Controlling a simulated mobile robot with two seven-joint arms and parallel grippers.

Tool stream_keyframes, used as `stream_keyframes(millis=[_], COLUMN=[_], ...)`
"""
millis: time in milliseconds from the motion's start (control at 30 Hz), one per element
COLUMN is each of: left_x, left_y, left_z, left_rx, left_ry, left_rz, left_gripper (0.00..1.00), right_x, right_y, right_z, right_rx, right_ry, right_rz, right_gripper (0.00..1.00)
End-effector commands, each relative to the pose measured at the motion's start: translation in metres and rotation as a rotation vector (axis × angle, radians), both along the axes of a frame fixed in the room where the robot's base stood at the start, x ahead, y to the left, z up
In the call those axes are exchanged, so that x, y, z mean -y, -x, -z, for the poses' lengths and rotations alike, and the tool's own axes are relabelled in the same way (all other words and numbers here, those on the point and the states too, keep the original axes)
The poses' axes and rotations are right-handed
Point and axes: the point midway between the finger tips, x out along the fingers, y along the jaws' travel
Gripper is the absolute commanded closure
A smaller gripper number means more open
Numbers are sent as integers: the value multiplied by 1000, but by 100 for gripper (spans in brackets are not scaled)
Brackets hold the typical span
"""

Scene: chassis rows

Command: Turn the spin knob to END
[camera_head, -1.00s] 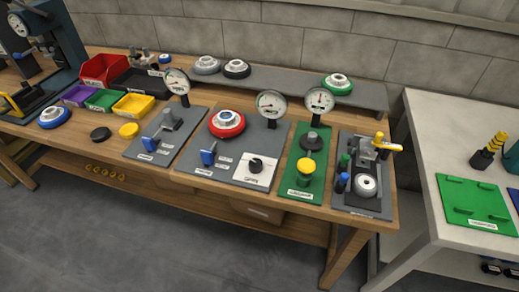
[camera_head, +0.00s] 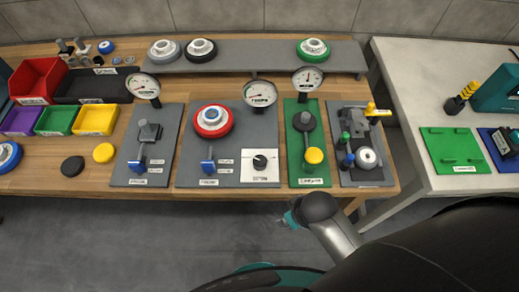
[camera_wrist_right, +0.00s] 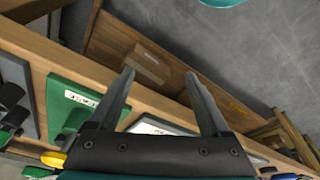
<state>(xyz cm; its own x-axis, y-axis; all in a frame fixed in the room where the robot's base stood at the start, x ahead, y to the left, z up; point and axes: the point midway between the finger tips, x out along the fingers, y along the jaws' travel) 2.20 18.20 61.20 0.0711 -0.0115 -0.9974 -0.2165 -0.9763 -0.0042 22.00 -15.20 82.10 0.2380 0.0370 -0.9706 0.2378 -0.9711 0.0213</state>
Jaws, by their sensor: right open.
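The spin knob (camera_head: 260,161) is a black round knob on a white plate (camera_head: 272,178), at the right of a grey panel (camera_head: 221,140) on the wooden bench. I cannot read its setting. My right gripper (camera_wrist_right: 159,76) shows in the right wrist view with its two fingers spread and nothing between them. Part of the white plate (camera_wrist_right: 155,125) shows beyond it; the knob is hidden there. In the head view my right arm comes in from the lower right and ends in front of the bench edge, apart from the knob. My left gripper is not in view.
On the grey panel stand a red-and-white wheel (camera_head: 213,119), a blue lever (camera_head: 208,164) and a gauge (camera_head: 260,94). A green panel (camera_head: 311,172) with a yellow knob (camera_head: 314,155) lies just right of the white plate. Coloured bins (camera_head: 95,120) stand at the left.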

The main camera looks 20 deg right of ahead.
Motion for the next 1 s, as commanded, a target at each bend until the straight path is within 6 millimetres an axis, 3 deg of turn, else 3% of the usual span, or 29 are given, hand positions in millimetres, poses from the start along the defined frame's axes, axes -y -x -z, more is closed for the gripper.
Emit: stream_keyframes(millis=[33, 200, 300, 500, 667, 800, 1000], left_x=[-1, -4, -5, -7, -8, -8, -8], left_y=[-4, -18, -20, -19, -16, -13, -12], left_z=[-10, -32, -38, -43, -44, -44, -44], left_rx=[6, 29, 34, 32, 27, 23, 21], left_ry=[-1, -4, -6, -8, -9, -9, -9], left_rz=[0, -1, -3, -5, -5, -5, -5], left_gripper=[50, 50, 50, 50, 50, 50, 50], right_x=[-4, -28, -51, -83, -95, -90, -63], right_y=[-8, -34, -48, -74, -96, -118, -151], right_z=[-29, -112, -143, -166, -170, -170, -174], right_rx=[18, 65, 85, 114, 112, 77, -3], right_ry=[-3, -12, -3, 52, 130, 203, 281], right_rz=[-26, -245, -487, -988, -1415, -1763, -2153], right_gripper=[19, 19, 19, 19, 19, 19, 19])
